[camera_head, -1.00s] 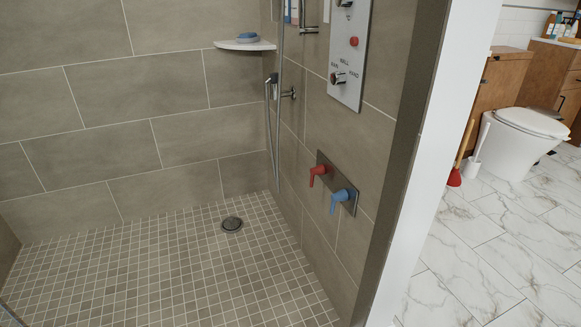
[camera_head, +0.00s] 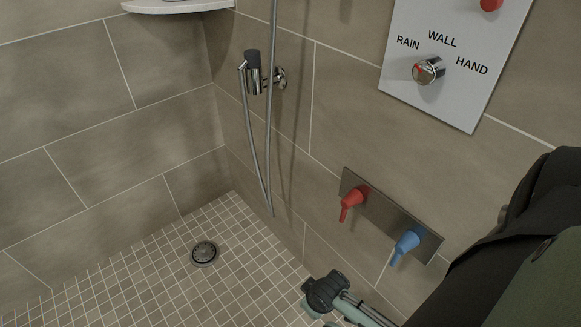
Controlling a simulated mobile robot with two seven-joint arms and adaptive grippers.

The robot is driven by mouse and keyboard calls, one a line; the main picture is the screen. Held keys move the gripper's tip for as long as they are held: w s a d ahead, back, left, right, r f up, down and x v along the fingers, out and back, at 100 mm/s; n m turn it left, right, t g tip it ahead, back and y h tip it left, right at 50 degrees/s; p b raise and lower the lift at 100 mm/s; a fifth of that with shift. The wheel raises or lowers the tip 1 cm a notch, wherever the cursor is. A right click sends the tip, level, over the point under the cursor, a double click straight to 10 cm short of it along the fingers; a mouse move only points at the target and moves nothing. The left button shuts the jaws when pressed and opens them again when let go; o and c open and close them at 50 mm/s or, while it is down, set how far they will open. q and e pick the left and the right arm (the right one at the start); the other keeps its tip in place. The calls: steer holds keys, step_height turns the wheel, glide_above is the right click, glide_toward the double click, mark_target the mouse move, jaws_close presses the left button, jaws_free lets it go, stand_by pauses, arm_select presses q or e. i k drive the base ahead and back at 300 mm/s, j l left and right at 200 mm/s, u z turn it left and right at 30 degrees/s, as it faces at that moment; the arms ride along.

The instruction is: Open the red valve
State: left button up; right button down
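The red valve (camera_head: 353,202) is a lever handle on a metal plate (camera_head: 378,218) low on the tiled shower wall. Its lever hangs downward, tilted a little to the left. A blue valve (camera_head: 405,245) sits on the same plate, to its lower right. A dark and grey-green end part of what looks like my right arm (camera_head: 325,292) shows at the bottom edge, below the red valve and apart from it in the picture. Its fingers cannot be made out, so I cannot tell if that gripper is open or shut. My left gripper is not in view.
A control panel (camera_head: 455,100) with a selector knob (camera_head: 428,71) is above the valves. A hand shower (camera_head: 254,72) with its hose hangs left of them. A corner shelf (camera_head: 175,5) is at the top. The tiled floor around the drain (camera_head: 204,253) is clear.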

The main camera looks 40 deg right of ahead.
mark_target(353, 197)
steer(key=i+j+z, duration=0.35)
steer(key=i, duration=0.2)
steer(key=i+j+z, duration=0.35)
steer(key=i, duration=0.2)
steer(key=i+j+z, duration=0.1)
steer(key=j+z, duration=1.65)
steer(key=k+l, duration=0.05)
